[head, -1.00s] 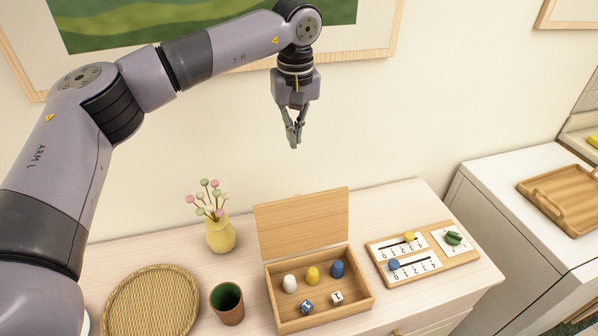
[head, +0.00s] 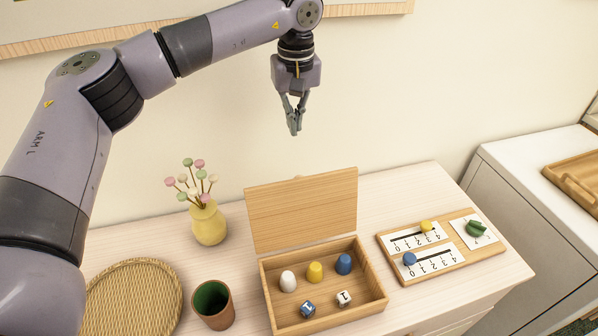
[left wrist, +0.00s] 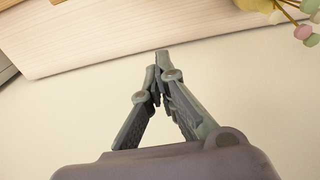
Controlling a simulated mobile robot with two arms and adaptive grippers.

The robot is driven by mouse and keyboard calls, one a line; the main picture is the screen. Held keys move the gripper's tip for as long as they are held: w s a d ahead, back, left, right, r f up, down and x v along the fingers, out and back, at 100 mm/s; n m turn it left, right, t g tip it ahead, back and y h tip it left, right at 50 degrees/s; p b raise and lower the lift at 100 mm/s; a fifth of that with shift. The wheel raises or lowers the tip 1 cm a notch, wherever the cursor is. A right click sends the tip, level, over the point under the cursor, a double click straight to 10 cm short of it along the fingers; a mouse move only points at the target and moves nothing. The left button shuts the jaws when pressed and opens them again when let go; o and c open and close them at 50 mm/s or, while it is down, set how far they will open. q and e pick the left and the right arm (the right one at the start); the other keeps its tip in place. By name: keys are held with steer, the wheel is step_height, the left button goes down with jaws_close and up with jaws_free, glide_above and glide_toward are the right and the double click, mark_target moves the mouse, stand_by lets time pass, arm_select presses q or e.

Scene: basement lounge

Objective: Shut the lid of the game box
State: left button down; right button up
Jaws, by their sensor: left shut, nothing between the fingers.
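The wooden game box (head: 372,302) stands on the pale dresser with its lid (head: 302,212) raised, upright and leaning slightly back. Inside the box lie a white, a yellow (head: 315,272) and a blue piece (head: 344,264), and two dice, one blue (head: 308,309) and one white. My left gripper (head: 295,131) is shut and empty, pointing down in the air above and behind the lid. In the left wrist view its closed fingertips (left wrist: 160,60) show against the wall and the dresser edge; the box is not in that view. My right gripper is not in view.
A yellow vase with flowers (head: 209,222) stands left of the lid. A dark green-lined cup (head: 212,304) and a woven tray (head: 130,300) are left of the box. A wooden score board (head: 462,256) lies to its right. The wall is close behind.

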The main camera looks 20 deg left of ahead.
arm_select(q)
step_height(320, 180, down, 10)
steer(key=p, duration=0.3)
steer(key=s+d+p, duration=0.1)
steer(key=s, duration=0.1)
steer(key=shift+s+d+r+p, duration=0.35)
steer(key=shift+d+r+p, duration=0.05)
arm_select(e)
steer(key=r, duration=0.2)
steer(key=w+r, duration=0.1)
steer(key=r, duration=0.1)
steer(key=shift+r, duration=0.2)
arm_select(q)
steer(key=shift+w, duration=0.1)
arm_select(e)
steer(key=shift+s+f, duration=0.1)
